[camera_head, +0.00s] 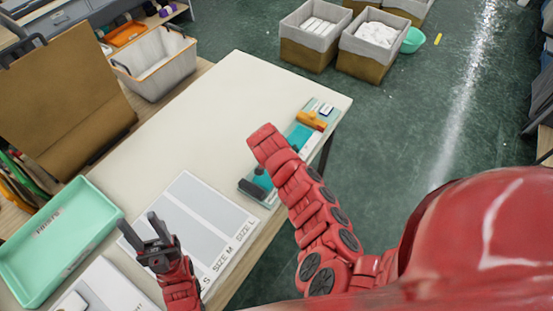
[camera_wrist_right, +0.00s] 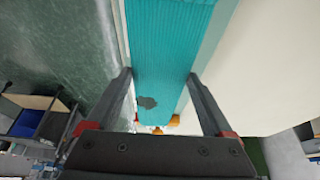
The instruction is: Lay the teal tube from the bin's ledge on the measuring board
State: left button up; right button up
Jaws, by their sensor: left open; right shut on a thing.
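The teal tube (camera_wrist_right: 170,55) is ribbed and has a dark patch. In the right wrist view it runs between the two fingers of my right gripper (camera_wrist_right: 164,100), which is shut on it. The measuring board (camera_head: 204,211), marked with sizes, lies flat at the table's near side. My left gripper (camera_head: 142,229) is open and empty over the board's left edge.
A mint tray (camera_head: 52,240) labelled FIRSTS stands at the left. An orange thing (camera_head: 312,120) lies by the table's right edge. A white basket (camera_head: 155,62) stands beyond the table's far left. The middle of the table (camera_head: 215,115) is clear.

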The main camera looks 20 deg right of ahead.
jog(key=w+b, duration=0.2)
jog(key=b, duration=0.1)
jog(key=w+f+b, duration=0.1)
jog(key=shift+a+f, duration=0.1)
jog(key=shift+a, duration=0.15)
jog(key=shift+w+d+b, duration=0.1)
jog(key=shift+w+b, duration=0.05)
jog(key=shift+b, duration=0.25)
notch_tip(320, 180, down, 3)
jog(key=b, duration=0.2)
jog(key=shift+b, duration=0.4)
jog(key=o, duration=1.1)
jog(key=shift+f, duration=0.1)
